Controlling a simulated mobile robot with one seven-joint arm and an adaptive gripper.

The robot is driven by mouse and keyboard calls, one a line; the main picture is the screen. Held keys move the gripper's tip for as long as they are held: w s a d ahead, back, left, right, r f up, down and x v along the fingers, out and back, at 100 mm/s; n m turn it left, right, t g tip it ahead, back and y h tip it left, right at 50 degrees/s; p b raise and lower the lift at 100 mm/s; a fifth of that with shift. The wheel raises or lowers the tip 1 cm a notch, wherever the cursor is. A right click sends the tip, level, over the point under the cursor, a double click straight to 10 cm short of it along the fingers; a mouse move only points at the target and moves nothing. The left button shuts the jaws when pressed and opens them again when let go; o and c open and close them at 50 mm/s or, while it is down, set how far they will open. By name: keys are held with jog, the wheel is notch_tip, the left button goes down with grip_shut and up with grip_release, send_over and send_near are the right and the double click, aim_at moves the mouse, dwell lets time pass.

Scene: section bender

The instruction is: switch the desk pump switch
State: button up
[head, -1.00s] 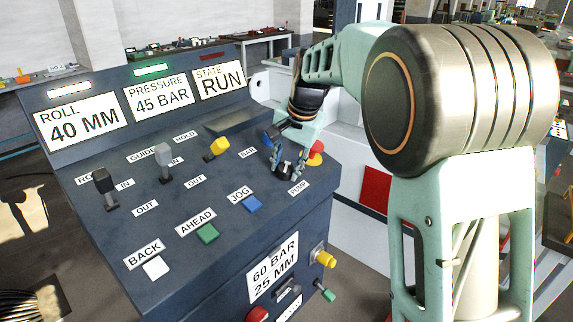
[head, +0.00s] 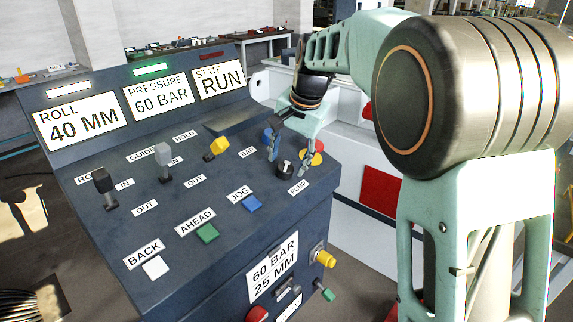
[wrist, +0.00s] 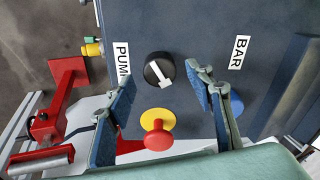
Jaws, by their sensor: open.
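The pump switch is a black round knob (head: 285,168) with a white pointer, on the sloped desk panel above the PUMP label (head: 298,187). In the wrist view the knob (wrist: 158,70) lies between the PUMP label and the BAR label (wrist: 239,52), its pointer slanting down to the right. My gripper (head: 289,160) is open, its fingers on either side of the knob. In the wrist view my gripper (wrist: 160,80) shows a gap between each finger and the knob. The pressure display (head: 160,97) reads 60 BAR.
A red mushroom button (wrist: 158,137) on a yellow base sits close by, between my fingers in the wrist view. A blue knob (head: 268,134) is behind the left finger. Several levers and a blue JOG button (head: 252,204) stand on the panel to the left.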

jog(key=v, duration=0.9)
jog(key=shift+r, duration=0.2)
